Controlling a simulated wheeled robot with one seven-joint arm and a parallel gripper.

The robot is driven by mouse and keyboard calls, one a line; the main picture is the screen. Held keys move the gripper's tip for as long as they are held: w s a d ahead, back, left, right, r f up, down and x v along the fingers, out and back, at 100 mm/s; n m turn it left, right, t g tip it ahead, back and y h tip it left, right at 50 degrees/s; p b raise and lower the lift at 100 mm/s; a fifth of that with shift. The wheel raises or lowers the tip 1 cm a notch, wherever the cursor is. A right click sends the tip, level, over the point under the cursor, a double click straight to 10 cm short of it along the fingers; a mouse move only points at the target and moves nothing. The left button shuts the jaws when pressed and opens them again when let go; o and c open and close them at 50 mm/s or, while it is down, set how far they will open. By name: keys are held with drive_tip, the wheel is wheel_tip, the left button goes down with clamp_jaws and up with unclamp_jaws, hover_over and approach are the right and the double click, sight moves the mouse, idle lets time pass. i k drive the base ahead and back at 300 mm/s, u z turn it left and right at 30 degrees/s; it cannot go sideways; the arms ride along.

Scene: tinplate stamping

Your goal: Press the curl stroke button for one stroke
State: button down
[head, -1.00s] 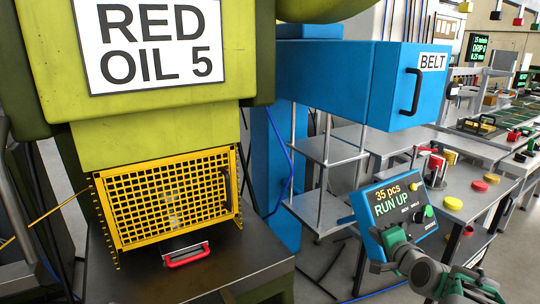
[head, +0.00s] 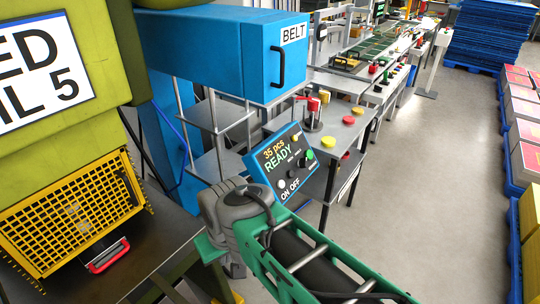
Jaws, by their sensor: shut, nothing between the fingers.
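A blue control panel (head: 280,160) stands tilted in the middle of the head view. Its display reads "35 pcs READY". The small labels are unreadable, so I cannot tell which is the curl stroke button. My green and grey arm reaches in from the bottom right, its grey joint just left of and below the panel. My gripper's fingers are not seen.
A blue belt cabinet (head: 225,50) stands behind the panel. A bench (head: 345,135) holds yellow and red discs. The grey floor (head: 440,170) is clear; stacked pallets line the right.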

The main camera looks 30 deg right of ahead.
sight(309, 154)
drive_tip(key=z, duration=1.3)
